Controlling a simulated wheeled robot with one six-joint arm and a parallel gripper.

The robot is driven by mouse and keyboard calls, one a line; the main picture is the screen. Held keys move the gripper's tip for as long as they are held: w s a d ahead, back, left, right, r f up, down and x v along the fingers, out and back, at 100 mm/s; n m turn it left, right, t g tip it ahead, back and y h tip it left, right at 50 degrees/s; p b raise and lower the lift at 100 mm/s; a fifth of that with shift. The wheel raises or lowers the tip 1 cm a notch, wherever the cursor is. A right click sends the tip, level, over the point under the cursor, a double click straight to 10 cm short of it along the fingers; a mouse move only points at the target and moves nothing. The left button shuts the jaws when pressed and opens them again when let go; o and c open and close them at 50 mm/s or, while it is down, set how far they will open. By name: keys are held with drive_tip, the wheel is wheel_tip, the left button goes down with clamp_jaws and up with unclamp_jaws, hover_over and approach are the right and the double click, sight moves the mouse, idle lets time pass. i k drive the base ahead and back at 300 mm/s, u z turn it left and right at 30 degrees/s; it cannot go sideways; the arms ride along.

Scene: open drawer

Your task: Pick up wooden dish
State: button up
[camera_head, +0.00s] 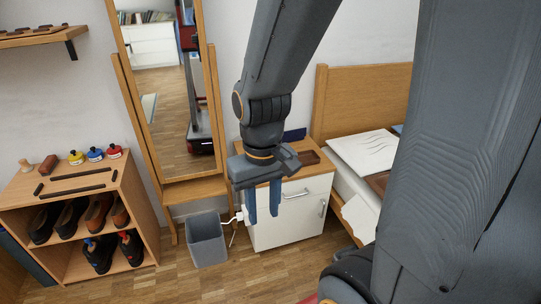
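A small brown wooden dish (309,158) appears to lie on the wooden top of the white bedside cabinet (284,222). It is at the right of the top, and my gripper's body may hide part of its left side. My gripper (263,217) points downward in front of the cabinet, to the left of the dish in the picture. The gripper's distance from the cabinet front is hard to tell.
A dark blue item (294,135) stands at the cabinet's back. A bed (338,105) is on the right, partly hidden by my arm. A grey bin (207,240) and a standing mirror (168,95) are on the left. A shoe shelf (140,205) stands farther left.

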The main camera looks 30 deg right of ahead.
sight(309, 158)
drive_tip(key=u, duration=0.15)
drive_tip(key=i, duration=0.65)
drive_tip(key=z, duration=0.75)
drive_tip(key=i, duration=0.8)
drive_tip(key=z, duration=0.8)
